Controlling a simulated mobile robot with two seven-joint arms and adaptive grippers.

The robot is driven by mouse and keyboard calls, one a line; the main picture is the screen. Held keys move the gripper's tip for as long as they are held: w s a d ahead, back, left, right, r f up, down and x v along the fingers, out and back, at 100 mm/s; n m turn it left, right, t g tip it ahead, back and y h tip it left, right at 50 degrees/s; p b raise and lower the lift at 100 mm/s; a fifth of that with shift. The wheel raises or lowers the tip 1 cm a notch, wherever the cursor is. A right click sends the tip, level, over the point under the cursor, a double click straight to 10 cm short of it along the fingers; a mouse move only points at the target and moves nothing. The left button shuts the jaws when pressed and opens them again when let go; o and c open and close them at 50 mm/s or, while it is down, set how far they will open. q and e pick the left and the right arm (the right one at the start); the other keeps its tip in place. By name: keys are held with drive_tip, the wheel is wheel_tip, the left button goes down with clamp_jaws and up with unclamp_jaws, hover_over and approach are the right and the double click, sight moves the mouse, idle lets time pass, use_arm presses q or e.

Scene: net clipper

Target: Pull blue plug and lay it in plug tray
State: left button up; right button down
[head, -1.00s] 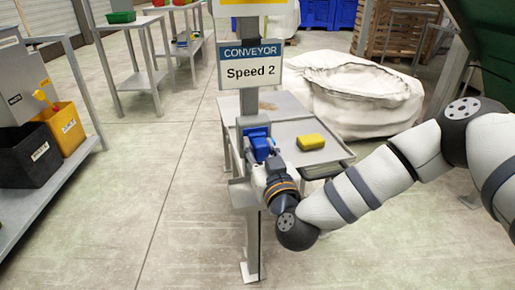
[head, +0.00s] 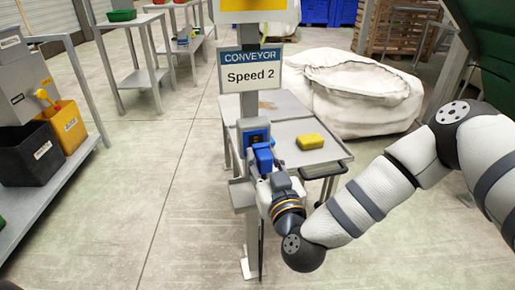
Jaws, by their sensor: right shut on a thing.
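The blue plug (head: 264,158) is in the jaws of my right gripper (head: 265,172), which is shut on it. The plug is just in front of and below the blue socket box (head: 254,133) on the grey post. The socket's dark face shows above the plug; whether the two still touch at the lower edge I cannot tell. A small grey tray (head: 238,194) is fixed to the post, left of and below the gripper, partly hidden by it. I cannot tell for sure that it is the plug tray. My left gripper is out of view.
A grey table (head: 323,157) behind the post carries a yellow block (head: 310,141). The Conveyor sign (head: 251,70) hangs on the post above the socket. A shelf with black (head: 33,153) and yellow (head: 67,127) bins is at left. Floor left of the post is clear.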

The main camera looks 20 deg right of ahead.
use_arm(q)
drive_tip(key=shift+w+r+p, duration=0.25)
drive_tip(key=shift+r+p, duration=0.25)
use_arm(e)
drive_tip(key=shift+s, duration=1.1)
drive_tip(key=shift+w, duration=0.1)
drive_tip(key=shift+w, duration=0.6)
use_arm(q)
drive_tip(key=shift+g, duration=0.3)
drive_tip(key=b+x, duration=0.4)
drive_tip(key=b, duration=0.1)
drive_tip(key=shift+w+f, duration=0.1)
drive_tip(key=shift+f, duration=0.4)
use_arm(e)
wheel_tip(320, 180, down, 10)
drive_tip(key=shift+w, duration=0.1)
use_arm(q)
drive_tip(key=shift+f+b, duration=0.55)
drive_tip(key=shift+b, duration=0.2)
use_arm(e)
drive_tip(key=shift+w+d+r, duration=0.1)
drive_tip(key=shift+w+d, duration=0.05)
drive_tip(key=shift+w, duration=2.25)
